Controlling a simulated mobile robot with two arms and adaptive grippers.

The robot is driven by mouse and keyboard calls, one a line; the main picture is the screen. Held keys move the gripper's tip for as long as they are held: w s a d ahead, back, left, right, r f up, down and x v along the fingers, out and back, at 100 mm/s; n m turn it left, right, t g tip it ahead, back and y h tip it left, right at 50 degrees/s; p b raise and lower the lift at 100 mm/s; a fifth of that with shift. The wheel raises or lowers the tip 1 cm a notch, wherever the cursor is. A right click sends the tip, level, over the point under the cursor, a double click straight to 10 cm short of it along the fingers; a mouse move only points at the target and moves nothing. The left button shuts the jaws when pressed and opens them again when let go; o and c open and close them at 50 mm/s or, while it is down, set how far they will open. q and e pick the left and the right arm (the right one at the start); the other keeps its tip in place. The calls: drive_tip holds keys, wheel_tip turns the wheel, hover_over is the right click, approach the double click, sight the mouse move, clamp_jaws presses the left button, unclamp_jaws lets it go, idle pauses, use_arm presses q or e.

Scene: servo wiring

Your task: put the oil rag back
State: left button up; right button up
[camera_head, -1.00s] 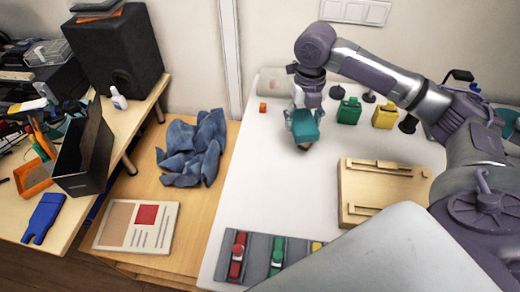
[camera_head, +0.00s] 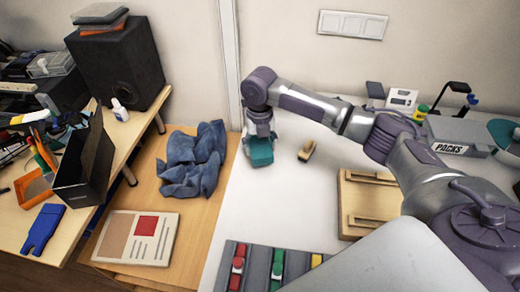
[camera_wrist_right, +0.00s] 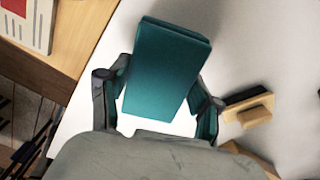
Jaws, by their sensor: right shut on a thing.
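A crumpled blue cloth (camera_head: 192,160) lies on the wooden surface to the left. My left gripper is not in view.
A small wooden brush-like block (camera_head: 307,150) lies right of the cloth. A wooden fixture board (camera_head: 365,200) and a grey strip with red, green and yellow parts (camera_head: 255,262) are on the table. A printed sheet (camera_head: 135,238) lies left.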

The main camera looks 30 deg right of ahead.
sight(260, 146)
drive_tip(key=shift+f, duration=1.1)
drive_tip(key=shift+f, duration=0.15)
drive_tip(key=o, duration=1)
wheel_tip(260, 146, up, 12)
drive_tip(key=shift+r, duration=0.2)
